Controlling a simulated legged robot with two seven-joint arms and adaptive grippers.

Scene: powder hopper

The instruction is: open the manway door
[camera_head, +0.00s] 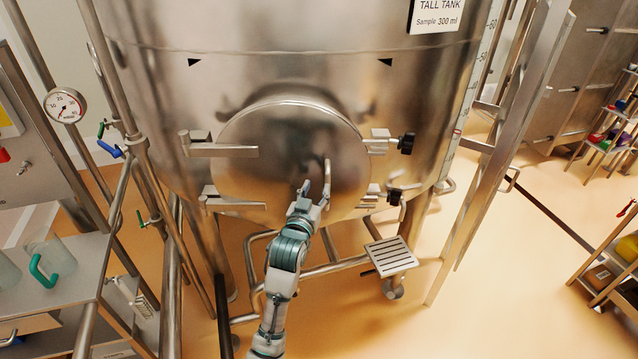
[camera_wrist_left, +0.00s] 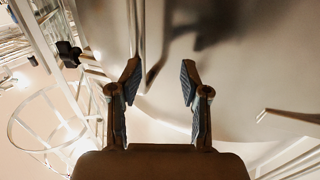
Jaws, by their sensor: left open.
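The manway door (camera_head: 265,150) is a round steel disc on the front of the tall tank. It looks closed, lying against the tank. A slim upright bar handle (camera_head: 327,171) stands out from its right half. My left gripper (camera_head: 316,192) is at the handle's lower end, with its fingers apart. In the left wrist view the open fingers (camera_wrist_left: 160,75) point at the steel surface, and the thin bar (camera_wrist_left: 150,75) shows between them, closer to the left finger. I cannot tell whether they touch. Black clamp knobs (camera_head: 406,143) sit right of the door. My right gripper is not in view.
Hinge arms (camera_head: 222,151) reach onto the door's left side. A perforated step (camera_head: 391,256) stands below right. A bench with glass jugs (camera_head: 55,262) is at left. Upright steel posts (camera_head: 510,130) flank the tank at right.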

